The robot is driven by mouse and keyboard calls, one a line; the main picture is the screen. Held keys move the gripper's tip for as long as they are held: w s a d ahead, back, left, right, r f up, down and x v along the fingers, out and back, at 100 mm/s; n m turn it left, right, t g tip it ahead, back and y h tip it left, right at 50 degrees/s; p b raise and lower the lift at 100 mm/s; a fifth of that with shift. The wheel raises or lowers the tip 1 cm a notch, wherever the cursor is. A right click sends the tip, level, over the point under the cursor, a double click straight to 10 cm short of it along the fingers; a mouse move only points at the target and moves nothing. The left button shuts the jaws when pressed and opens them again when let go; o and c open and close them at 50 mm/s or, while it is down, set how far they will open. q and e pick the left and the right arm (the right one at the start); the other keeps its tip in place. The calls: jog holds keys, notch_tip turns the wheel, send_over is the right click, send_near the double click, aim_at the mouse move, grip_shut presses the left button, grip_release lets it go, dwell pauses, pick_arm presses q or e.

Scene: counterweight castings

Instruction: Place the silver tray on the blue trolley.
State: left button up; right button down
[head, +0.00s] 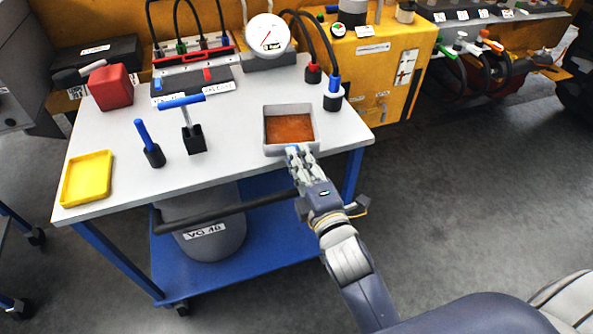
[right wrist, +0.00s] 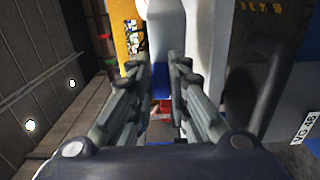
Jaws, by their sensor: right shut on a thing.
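The silver tray (head: 268,151) is a small square light-grey tray with orange-brown contents. It is at the front right of the white top of the blue trolley (head: 230,165); I cannot tell whether it rests on the top or is held just above it. My right gripper (head: 294,152) is shut on the tray's near wall, reaching in from the front. In the right wrist view, a pale grey wall, likely the tray (right wrist: 166,40), shows between the fingertips (right wrist: 160,68). My left gripper is not in view.
The trolley top holds a yellow tray (head: 88,178), a red block (head: 111,87), blue-handled tools (head: 193,138) and a dial gauge (head: 267,36). A dark handle bar (head: 225,211) runs along the front. The top's front middle is clear.

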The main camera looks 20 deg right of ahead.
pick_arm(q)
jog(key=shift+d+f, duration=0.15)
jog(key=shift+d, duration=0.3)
pick_arm(e)
jog(key=f, duration=0.3)
jog(key=shift+a+f, duration=0.25)
jog(key=shift+a, duration=0.15)
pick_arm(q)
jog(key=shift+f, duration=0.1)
pick_arm(e)
jog(key=shift+f, duration=0.1)
jog(key=c, duration=1.5)
grip_release()
jog(key=shift+c, duration=0.2)
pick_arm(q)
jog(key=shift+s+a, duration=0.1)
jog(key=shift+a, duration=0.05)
